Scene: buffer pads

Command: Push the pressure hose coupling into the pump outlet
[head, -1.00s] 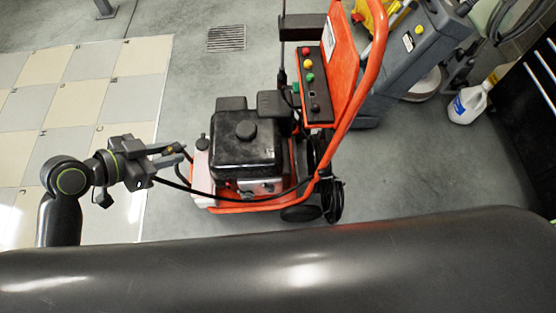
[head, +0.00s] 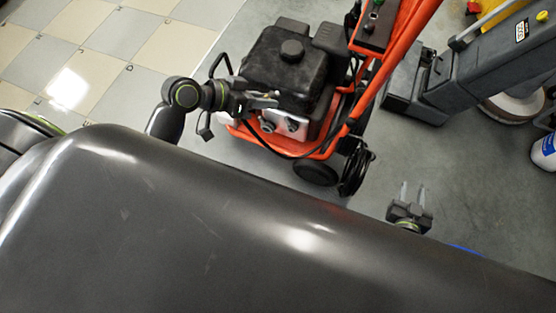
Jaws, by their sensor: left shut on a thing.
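The orange-framed pressure washer (head: 330,140) stands on the floor at upper centre in the head view. Its silver pump block (head: 280,124) with dark round ports faces me at the lower front. My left gripper (head: 268,102) is shut just above the pump block, close to the engine. The coupling in its jaws is too small and covered to make out. The black hose (head: 275,150) loops below the gripper along the front of the frame. I cannot tell whether the coupling touches the outlet. My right gripper (head: 412,190) is open and empty, right of the washer.
A grey floor machine (head: 480,65) stands at the right. Bare grey floor (head: 460,170) lies around my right gripper. My own dark body hides the bottom of the view.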

